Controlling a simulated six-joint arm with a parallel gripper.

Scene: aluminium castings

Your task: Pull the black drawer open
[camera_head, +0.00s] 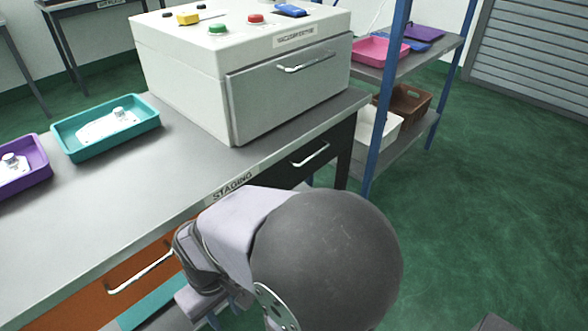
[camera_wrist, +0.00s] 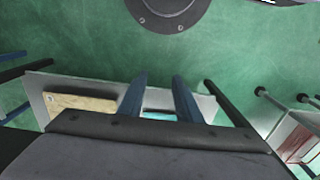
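The black drawer (camera_head: 278,178) is under the right part of the staging table, and its front looks flush with the table frame. Its silver bar handle (camera_head: 310,155) is clear of my arm in the head view. My arm covers part of the drawer front's lower left. My gripper (camera_wrist: 159,76) shows in the wrist view as two blue-grey fingers, apart, with nothing held between them. My fingertips are not clearly visible in the head view. I cannot make out the black drawer's handle in the wrist view.
An orange drawer (camera_head: 75,308) with its own handle (camera_head: 140,270) is left of my arm. A white machine (camera_head: 285,100) stands on the table, near teal (camera_head: 70,150) and purple (camera_head: 35,180) trays. A blue-post shelf (camera_head: 390,95) stands right. Green floor is open farther right.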

